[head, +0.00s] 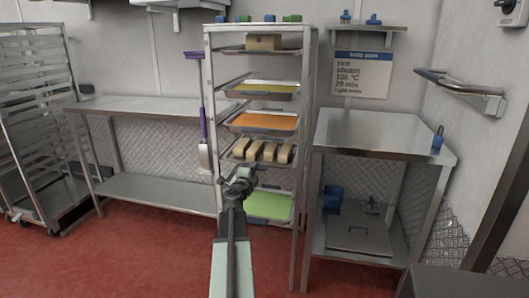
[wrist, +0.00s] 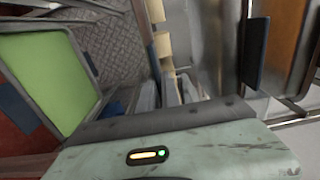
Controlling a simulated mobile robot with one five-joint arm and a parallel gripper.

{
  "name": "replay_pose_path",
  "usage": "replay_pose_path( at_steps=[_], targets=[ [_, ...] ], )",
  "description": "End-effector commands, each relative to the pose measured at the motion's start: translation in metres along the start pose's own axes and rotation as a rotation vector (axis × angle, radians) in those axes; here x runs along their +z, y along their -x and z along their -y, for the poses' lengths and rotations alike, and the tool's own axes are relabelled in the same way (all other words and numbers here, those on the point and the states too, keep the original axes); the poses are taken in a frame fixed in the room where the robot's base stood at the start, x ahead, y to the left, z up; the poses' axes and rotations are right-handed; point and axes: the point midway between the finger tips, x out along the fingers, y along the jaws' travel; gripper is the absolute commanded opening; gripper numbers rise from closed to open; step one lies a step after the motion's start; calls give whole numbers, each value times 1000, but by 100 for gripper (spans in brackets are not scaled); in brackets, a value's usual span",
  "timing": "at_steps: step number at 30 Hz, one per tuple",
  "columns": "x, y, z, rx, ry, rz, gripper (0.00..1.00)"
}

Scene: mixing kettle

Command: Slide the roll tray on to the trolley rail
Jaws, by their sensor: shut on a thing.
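The roll tray (head: 288,163) carries several pale rolls (head: 268,151). It is in the tall central rack (head: 208,90), between the orange tray (head: 264,122) above and the green tray (head: 268,206) below. My gripper (head: 240,178) is at the tray's front, left of its middle, and shut on it. In the wrist view the picture is turned sideways: my gripper (wrist: 170,92) is at the middle, with rolls (wrist: 162,45) just beyond it. The contact is small and partly hidden by my gripper. I cannot tell how the tray's edges sit on the rails.
A yellow tray (head: 263,87) and a top shelf with a block (head: 263,42) are higher in the rack. Steel tables stand left (head: 150,103) and right (head: 375,135). An empty wheeled rack (head: 30,120) is far left. The red floor (head: 120,260) is open at the front left.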

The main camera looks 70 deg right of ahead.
Motion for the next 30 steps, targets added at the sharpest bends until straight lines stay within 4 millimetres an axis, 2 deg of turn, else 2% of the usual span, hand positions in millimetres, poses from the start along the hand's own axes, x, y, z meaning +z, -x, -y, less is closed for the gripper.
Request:
replay_pose_path(
  at_steps=[24,30],
  targets=[
    [0,68,0,0,-1,2,0],
    [1,73,0,0,-1,2,0]
  ],
)
